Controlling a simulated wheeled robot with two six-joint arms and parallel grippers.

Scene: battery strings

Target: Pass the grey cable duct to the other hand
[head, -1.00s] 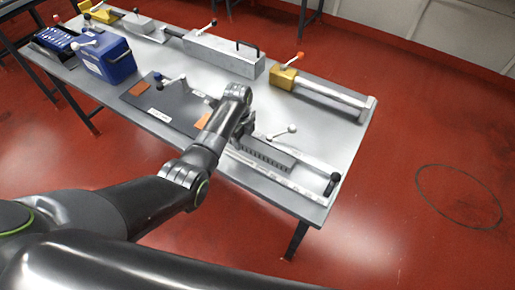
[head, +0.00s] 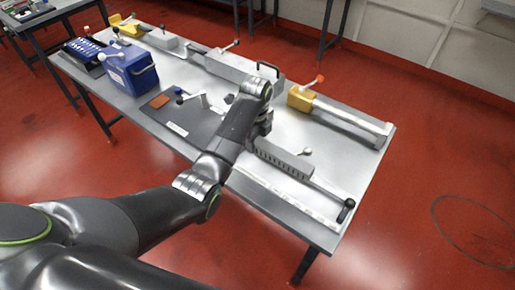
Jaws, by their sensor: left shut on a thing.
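The grey cable duct (head: 284,159), a short slotted bar, shows in the head view near the table's front right part. Its left end is hidden behind my left gripper (head: 258,138), which reaches in from the left and is shut on the duct. The fingertips are mostly hidden by my own wrist. I cannot tell whether the duct touches the table or is slightly above it. My right gripper is not in view.
The metal table (head: 345,165) also holds a dark mat (head: 190,122), a blue box (head: 132,70), a long grey box with a black handle (head: 232,68) and a gold-ended clamp (head: 300,98). A black-knobbed rod (head: 345,211) lies beyond the duct. Red floor is free on the right.

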